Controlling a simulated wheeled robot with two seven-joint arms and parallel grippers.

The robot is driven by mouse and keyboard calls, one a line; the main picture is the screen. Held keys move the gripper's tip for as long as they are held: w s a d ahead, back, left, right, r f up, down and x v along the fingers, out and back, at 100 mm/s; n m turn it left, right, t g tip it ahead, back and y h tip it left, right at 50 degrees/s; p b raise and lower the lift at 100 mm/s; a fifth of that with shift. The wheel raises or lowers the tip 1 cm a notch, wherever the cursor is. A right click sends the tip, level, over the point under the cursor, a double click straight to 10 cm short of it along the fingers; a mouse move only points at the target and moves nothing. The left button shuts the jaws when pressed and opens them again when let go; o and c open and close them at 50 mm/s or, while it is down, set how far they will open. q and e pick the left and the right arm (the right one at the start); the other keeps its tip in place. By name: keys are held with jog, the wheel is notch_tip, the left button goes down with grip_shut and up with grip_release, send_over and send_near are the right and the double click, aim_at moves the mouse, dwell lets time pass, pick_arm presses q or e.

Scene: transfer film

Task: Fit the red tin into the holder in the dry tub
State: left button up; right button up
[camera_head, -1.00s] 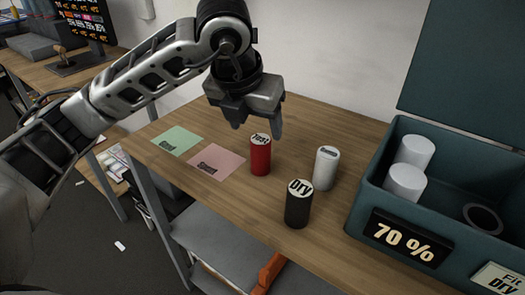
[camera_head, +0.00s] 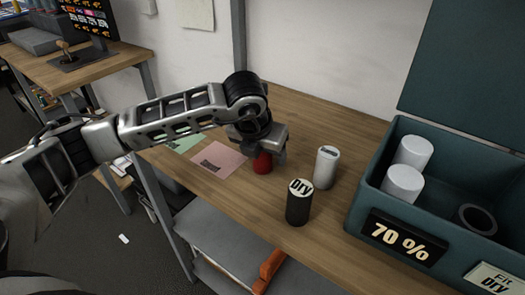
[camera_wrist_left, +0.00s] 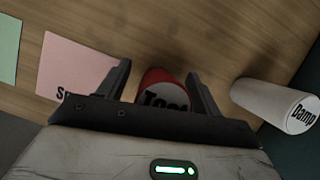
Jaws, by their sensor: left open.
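The red tin (camera_head: 262,164) stands upright on the wooden table. Its upper part is hidden by my left gripper (camera_head: 262,150) in the head view. In the left wrist view the red tin (camera_wrist_left: 163,88) lies between the two open fingers of my left gripper (camera_wrist_left: 160,80), with its lettered lid partly hidden by the gripper body. The dark teal tub (camera_head: 357,190) stands at the right, with a "70 %" sign and a "Fit Dry" label on its front. The round dark holder (camera_head: 477,219) is inside it, at the right. My right gripper is not in view.
A black tin marked "Dry" (camera_head: 299,205) and a white tin (camera_head: 326,168) stand between the red tin and the tub. The white one reads "Damp" in the left wrist view (camera_wrist_left: 275,103). Two white cylinders (camera_head: 404,182) stand in the tub. A pink sheet (camera_head: 219,160) lies left.

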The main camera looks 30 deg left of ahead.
pick_arm(q)
jog(key=c, duration=1.2)
jog(key=shift+o, duration=0.2)
jog(key=shift+r, duration=0.15)
